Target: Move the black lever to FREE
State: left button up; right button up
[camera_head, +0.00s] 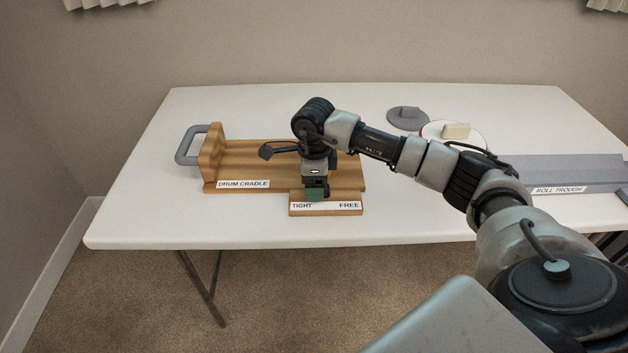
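The wooden drum cradle (243,172) lies on the table, with a label reading DRUM CRADLE on its front. A small wooden block (326,210) at its front right carries the words TIGHT on the left and FREE on the right. My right gripper (315,194) points down just above and behind the TIGHT end. A green piece shows at its fingertips. The black lever cannot be clearly made out; my gripper and wrist cover that spot. Whether the fingers are open or shut on it does not show. My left gripper is out of view.
A grey handle (187,146) sticks out at the cradle's left end. At the back right are a grey round lid (407,118) and a red-rimmed white plate (430,131) with a cream block (456,131). A grey roll trough (565,172) lies at the right. The table's left front is clear.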

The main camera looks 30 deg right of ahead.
jog(key=c, duration=0.9)
